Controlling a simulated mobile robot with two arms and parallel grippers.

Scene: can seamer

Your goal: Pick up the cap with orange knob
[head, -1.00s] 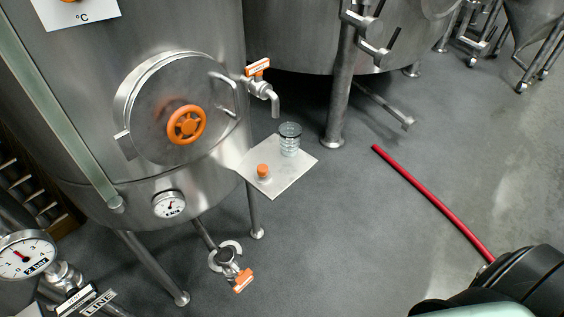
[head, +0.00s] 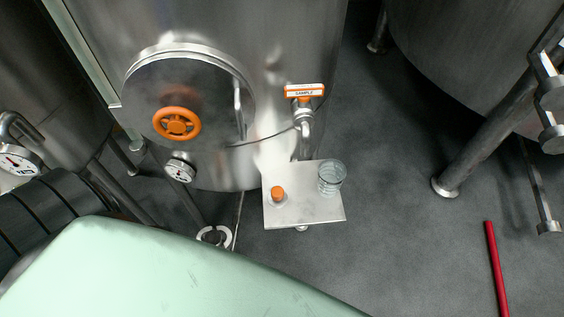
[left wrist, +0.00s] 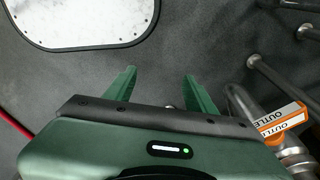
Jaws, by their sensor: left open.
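The cap with the orange knob (head: 278,193) sits on a small metal shelf (head: 303,214) fixed to the front of the steel tank in the head view. A clear glass jar (head: 331,178) stands to its right on the same shelf. My left gripper (left wrist: 160,78) shows in the left wrist view, with its two green fingers apart and nothing between them. The cap is not in that view. In the head view a pale green part of my own body fills the lower left, and no gripper fingers show. My right gripper is not seen.
Above the shelf is the sample valve (head: 304,95) with an orange handle. The tank door has an orange handwheel (head: 177,122). In the left wrist view an outlet valve with an orange handle (left wrist: 281,122) is close to the right finger. A red pole (head: 496,270) is at lower right.

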